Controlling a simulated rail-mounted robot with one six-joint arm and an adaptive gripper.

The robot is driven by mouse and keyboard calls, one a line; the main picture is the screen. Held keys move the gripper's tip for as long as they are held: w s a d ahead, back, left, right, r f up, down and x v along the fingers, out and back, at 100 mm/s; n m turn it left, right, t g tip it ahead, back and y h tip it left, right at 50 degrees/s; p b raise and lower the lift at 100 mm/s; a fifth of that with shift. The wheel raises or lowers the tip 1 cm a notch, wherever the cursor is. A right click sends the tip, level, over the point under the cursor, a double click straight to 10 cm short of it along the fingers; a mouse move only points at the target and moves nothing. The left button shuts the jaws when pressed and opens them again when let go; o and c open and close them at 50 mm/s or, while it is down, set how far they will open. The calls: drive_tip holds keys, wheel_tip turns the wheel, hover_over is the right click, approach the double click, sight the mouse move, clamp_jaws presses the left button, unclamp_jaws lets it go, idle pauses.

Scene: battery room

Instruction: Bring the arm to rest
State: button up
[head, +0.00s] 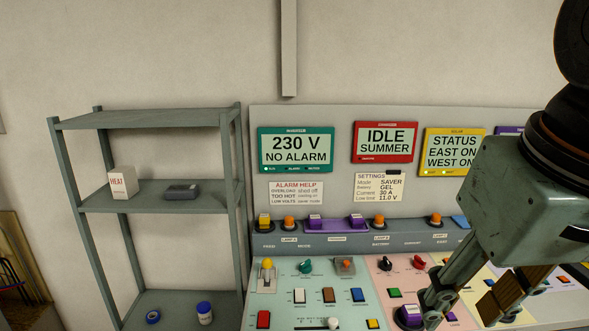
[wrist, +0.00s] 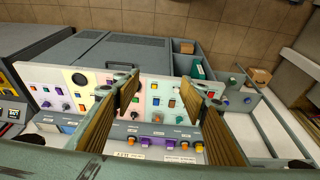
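My gripper (head: 450,312) is at the right of the head view, on my grey-green arm, over the sloped control console (head: 290,321). In the wrist view my gripper (wrist: 158,88) shows two brown-padded fingers standing well apart, with the console panel (wrist: 150,88) visible between and beyond them. Nothing is held between the fingers. The arm hides the right side of the console and part of the displays.
Displays read "230 V NO ALARM" (head: 296,151), "IDLE SUMMER" (head: 385,142) and "STATUS" (head: 453,151). A grey shelf (head: 150,119) at left holds a HEAT box (head: 122,183), a grey device (head: 181,191) and a blue-lidded jar (head: 204,312).

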drive_tip(key=shift+s+a+f, duration=0.1)
drive_tip(key=shift+s+f, duration=0.25)
drive_tip(key=shift+s, duration=0.5)
drive_tip(key=shift+s+a+f, duration=0.15)
drive_tip(key=shift+s+f, duration=0.25)
drive_tip(key=shift+s, duration=0.5)
drive_tip(key=shift+s+a+f, duration=0.1)
drive_tip(key=shift+s+f, duration=0.25)
drive_tip(key=shift+s, duration=0.5)
